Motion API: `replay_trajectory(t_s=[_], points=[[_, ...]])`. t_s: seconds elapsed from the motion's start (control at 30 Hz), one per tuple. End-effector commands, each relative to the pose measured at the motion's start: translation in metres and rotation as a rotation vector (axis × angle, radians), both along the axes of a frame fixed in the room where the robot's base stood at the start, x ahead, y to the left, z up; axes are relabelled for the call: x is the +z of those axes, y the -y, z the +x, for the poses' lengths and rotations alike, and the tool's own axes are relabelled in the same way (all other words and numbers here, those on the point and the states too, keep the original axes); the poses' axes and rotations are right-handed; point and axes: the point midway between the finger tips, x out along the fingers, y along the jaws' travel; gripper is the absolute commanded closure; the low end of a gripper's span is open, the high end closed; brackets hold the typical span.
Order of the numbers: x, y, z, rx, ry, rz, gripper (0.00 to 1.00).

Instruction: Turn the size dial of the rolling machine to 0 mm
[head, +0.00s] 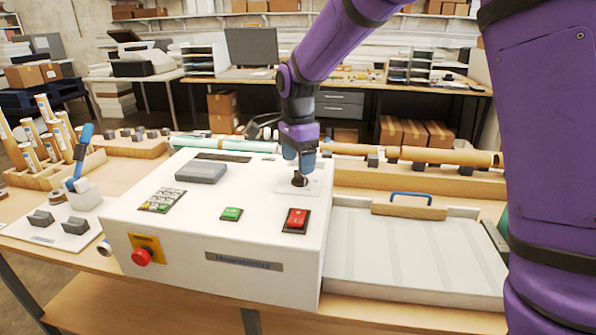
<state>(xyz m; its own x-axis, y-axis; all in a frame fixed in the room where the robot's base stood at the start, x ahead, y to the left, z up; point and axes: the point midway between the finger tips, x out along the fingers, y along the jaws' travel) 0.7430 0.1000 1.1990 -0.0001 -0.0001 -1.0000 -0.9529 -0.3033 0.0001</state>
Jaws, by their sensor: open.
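The white rolling machine (180,240) stands on the wooden table in the head view. Its top carries a small black dial (299,179) on a pale plate (286,187) near the back right corner. My gripper (299,168) points down right at the dial, with its blue fingers just above or around it. I cannot tell whether the fingers touch the dial. The fingers are open. The dial is partly hidden by them, and its markings are too small to read.
The machine top also has a keypad (162,200), a green button (231,214), a red switch (297,219) and a grey display box (201,172). A red emergency knob (142,256) is on the front. A flat tray (410,260) lies to the right, and rolls (440,156) lie behind.

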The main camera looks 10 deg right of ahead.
Motion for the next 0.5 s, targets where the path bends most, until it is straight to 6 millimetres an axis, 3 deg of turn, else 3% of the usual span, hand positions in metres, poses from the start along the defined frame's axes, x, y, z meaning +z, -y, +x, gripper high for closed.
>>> replay_trajectory(t_s=[0.2,0.5], points=[[-0.026,0.0,0.0,0.0,-0.001,0.0,0.28],[-0.033,0.0,0.0,0.001,0.001,0.0,0.28]])
